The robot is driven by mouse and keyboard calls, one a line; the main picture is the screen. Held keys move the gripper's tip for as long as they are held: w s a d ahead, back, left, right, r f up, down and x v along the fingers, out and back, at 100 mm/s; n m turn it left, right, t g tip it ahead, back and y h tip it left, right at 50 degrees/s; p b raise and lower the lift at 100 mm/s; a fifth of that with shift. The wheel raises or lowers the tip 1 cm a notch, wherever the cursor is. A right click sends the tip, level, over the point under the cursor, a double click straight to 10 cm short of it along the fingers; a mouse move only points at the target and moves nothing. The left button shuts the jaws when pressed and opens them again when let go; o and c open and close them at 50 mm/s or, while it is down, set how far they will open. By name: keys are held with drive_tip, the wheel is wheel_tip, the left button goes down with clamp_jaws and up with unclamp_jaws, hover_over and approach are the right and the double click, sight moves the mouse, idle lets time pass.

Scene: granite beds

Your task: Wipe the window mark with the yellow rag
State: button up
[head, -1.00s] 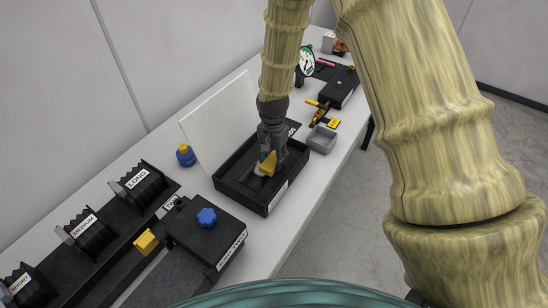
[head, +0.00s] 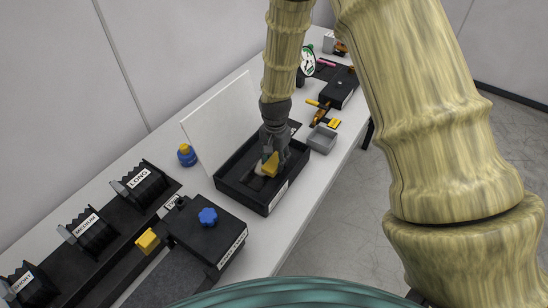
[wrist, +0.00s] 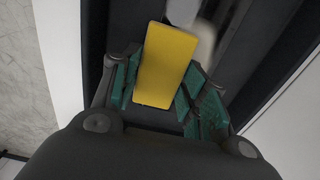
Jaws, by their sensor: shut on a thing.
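The yellow rag (head: 271,165) is a small yellow block held low in the open black box (head: 245,192). It also shows in the wrist view (wrist: 165,68), between the green-padded fingers. My gripper (head: 273,150) is shut on the rag and points down into the box. A pale, blurred smear (wrist: 205,42) lies on the dark surface beside the rag's upper end in the wrist view and may be the window mark. I cannot tell whether the rag touches it. In the head view my gripper and the rag hide part of the box floor.
A white upright panel (head: 222,112) stands behind the box. A grey tray (head: 322,139) is to its right, and a blue and yellow bottle (head: 186,155) to its left. Labelled black holders (head: 140,183) line the left.

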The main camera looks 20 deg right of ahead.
drive_tip(key=shift+w+a, duration=0.65)
drive_tip(key=shift+w, duration=0.2)
drive_tip(key=shift+s+d+f+p, duration=0.1)
drive_tip(key=shift+s+d+p, duration=0.2)
drive_tip(key=shift+s+d, duration=0.55)
drive_tip(key=shift+w+a, duration=0.9)
drive_tip(key=shift+r+p, duration=0.3)
drive_tip(key=shift+r+p, duration=0.5)
drive_tip(key=shift+r, duration=0.2)
drive_tip(key=shift+r, duration=0.1)
